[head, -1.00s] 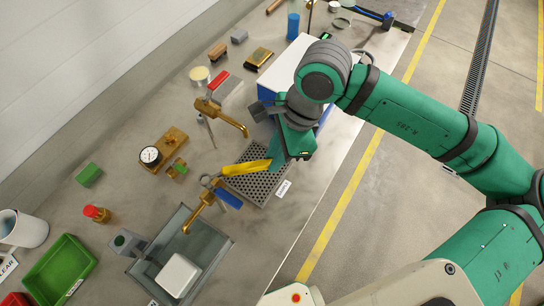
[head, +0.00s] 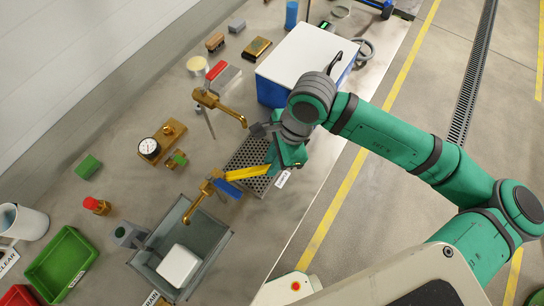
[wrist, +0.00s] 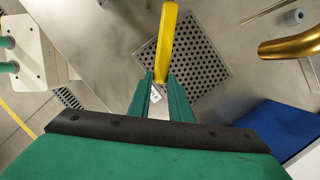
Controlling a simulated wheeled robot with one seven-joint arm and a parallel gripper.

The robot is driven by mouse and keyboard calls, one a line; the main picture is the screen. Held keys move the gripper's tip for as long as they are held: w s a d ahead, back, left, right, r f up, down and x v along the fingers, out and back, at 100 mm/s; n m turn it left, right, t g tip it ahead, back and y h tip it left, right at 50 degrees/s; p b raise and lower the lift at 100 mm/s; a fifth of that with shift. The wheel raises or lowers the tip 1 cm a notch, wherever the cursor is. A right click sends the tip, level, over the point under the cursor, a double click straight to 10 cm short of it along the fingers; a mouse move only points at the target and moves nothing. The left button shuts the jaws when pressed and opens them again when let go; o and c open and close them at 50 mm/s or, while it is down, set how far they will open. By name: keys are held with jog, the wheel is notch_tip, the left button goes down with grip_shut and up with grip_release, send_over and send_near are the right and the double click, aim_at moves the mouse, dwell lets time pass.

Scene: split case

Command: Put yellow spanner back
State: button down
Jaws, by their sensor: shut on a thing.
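The yellow spanner (head: 248,171) is in my gripper (head: 274,163). In the head view it points left from the jaws, above the lower-left part of the perforated plate (head: 246,155) and close to the blue-handled brass tap (head: 211,186). In the wrist view the spanner (wrist: 167,40) rises from between my gripper's green fingers (wrist: 160,88), which are shut on it. The perforated plate (wrist: 205,70) lies behind it there. I cannot tell the height of the spanner above the plate. The jaws hide its held end.
A blue box with a white lid (head: 305,55) stands behind my wrist. A red-handled brass tap (head: 220,104) is left of it. A sink (head: 205,235) with a white block (head: 178,266) lies lower left. A green bin (head: 62,264) stands further left.

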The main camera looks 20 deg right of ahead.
jog(key=shift+w+f, duration=0.1)
jog(key=shift+f, duration=0.15)
jog(key=shift+a, duration=0.1)
jog(key=shift+s+d, duration=0.2)
jog(key=shift+a+f, duration=0.15)
jog(key=shift+f, duration=1.1)
dwell(0.8)
